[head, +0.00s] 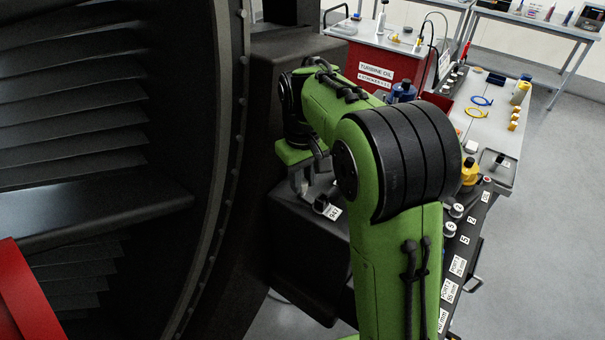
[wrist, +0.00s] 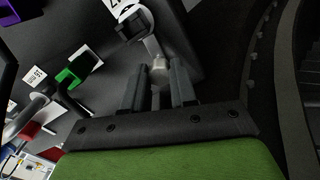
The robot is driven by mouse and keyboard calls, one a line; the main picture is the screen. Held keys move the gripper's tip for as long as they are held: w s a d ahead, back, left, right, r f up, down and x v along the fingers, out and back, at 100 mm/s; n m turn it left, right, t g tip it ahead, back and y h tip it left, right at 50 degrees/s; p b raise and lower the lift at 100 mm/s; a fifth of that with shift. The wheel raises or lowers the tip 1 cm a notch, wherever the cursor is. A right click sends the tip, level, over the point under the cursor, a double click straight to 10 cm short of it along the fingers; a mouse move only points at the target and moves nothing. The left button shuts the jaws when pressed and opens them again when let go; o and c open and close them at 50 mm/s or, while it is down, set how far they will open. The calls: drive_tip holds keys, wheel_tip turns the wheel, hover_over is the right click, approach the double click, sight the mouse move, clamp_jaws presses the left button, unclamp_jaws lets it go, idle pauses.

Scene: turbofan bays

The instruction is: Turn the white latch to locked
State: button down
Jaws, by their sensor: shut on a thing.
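The white latch (wrist: 159,66) shows in the wrist view as a pale lever with a rounded end, running up to a dark round mount (wrist: 133,27). Its end lies between the two fingers of my gripper (wrist: 158,84), which is shut on it. In the head view my gripper (head: 303,184) is at the dark housing, beside a dark round fitting (head: 321,203) and a white label (head: 333,212). My own arm hides much of that area, and I cannot make out the latch there. Any locked marking is not readable.
The wrist view shows a green handle (wrist: 68,78) and a purple part (wrist: 22,10) on the same dark panel. In the head view, the engine's ribbed curved wall (head: 225,170) stands close on the left. A cart (head: 490,125) with bottles and tools stands right.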

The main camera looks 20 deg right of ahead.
sight(303, 182)
drive_tip(key=shift+n, duration=0.5)
drive_tip(key=c, duration=0.9)
unclamp_jaws()
wheel_tip(303, 182, up, 16)
drive_tip(key=p, duration=0.3)
drive_tip(key=shift+f, duration=0.15)
